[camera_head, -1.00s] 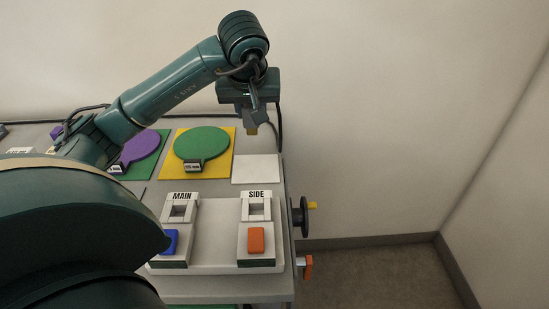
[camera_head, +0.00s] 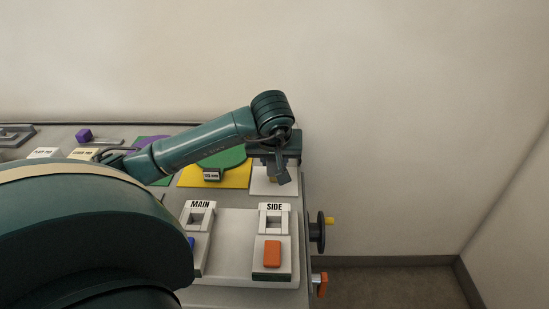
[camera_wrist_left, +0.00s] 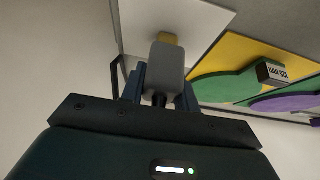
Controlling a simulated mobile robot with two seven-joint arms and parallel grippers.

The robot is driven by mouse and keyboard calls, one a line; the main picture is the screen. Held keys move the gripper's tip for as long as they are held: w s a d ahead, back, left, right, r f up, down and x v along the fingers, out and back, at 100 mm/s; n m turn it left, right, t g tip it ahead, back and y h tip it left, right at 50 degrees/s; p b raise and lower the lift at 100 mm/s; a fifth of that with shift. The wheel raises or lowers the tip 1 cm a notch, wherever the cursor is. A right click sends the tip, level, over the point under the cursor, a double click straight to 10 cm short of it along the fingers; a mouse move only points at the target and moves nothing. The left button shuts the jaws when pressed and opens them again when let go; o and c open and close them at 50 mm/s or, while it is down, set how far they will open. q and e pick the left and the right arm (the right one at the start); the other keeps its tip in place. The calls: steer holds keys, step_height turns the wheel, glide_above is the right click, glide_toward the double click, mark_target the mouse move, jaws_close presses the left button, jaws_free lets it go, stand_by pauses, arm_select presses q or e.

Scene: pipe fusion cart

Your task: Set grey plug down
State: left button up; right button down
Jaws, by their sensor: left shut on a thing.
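My left gripper (camera_head: 281,177) is over the white square pad (camera_head: 262,187) at the right end of the cart. In the left wrist view the gripper (camera_wrist_left: 160,90) is shut on the grey plug (camera_wrist_left: 166,70), a rounded grey block with a yellowish tip. The tip points toward the white pad (camera_wrist_left: 190,14). In the head view the gripper hides most of the plug. I cannot tell whether the tip touches the pad. My right gripper is not in view.
Left of the pad lies a yellow square with a green disc (camera_head: 222,158). In front are the MAIN (camera_head: 200,213) and SIDE (camera_head: 274,216) switch units, with an orange rocker (camera_head: 272,254) on SIDE. A black handwheel (camera_head: 318,233) juts past the cart's right edge.

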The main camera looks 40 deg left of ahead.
arm_select(q)
steer(key=shift+f, duration=0.15)
steer(key=o, duration=1)
steer(key=shift+d+r, duration=0.1)
steer(key=shift+r, duration=0.35)
steer(key=p+v, duration=0.2)
steer(key=v, duration=0.9)
steer(key=shift+s+d+r, duration=0.1)
steer(key=shift+s+r, duration=0.05)
steer(key=shift+s, duration=0.05)
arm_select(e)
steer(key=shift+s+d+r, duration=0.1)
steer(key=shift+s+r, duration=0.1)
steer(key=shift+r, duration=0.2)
